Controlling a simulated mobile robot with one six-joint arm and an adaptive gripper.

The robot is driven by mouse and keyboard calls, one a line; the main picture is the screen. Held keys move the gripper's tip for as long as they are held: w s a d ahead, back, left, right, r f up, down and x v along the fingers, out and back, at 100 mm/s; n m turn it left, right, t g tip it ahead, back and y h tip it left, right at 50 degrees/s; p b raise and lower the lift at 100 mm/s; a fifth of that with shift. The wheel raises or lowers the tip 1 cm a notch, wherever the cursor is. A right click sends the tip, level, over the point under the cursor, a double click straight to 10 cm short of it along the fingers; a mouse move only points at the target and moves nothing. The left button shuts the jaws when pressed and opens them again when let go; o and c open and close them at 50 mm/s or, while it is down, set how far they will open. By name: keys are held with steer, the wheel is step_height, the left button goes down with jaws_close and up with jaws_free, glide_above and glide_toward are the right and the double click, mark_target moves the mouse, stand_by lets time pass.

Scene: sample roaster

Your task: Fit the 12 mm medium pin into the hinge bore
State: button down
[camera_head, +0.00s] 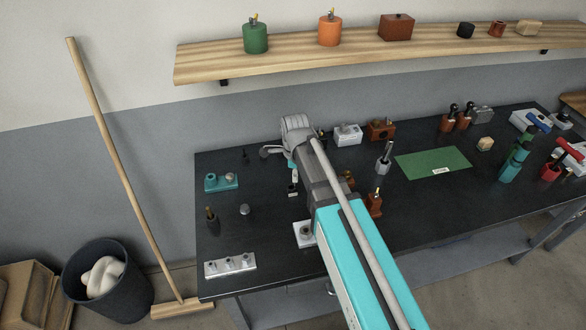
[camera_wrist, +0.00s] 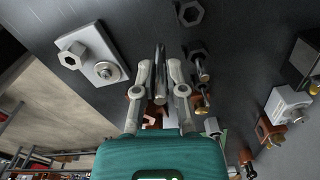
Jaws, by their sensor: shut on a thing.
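In the wrist view my gripper (camera_wrist: 160,72) is shut on a shiny metal pin (camera_wrist: 160,62), which stands lengthwise between the two fingers. In the head view my arm hides much of my gripper (camera_head: 293,188), which is over the left half of the dark bench; the pin cannot be made out there. I cannot tell for sure which part has the hinge bore. A pale plate (camera_wrist: 108,44) with a hex piece and a round boss lies left of the fingers in the wrist view. A small white block with a round top (camera_head: 304,234) stands beside my arm in the head view.
A white strip with several knobs (camera_head: 230,265) lies at the bench's front left. A teal block (camera_head: 222,182) is behind it. A green mat (camera_head: 433,162) lies right of my arm. Brown blocks (camera_head: 374,203) stand close to the arm. A shelf (camera_head: 370,53) runs above.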

steer(key=s+d+r+p, duration=0.2)
steer(key=s+r+p, duration=0.1)
steer(key=s, duration=0.6)
steer(key=shift+d+r+p, duration=0.35)
steer(key=shift+r+p, duration=0.05)
steer(key=shift+r, duration=0.4)
steer(key=shift+s, duration=0.1)
steer(key=shift+f, duration=0.2)
steer(key=shift+a, duration=0.1)
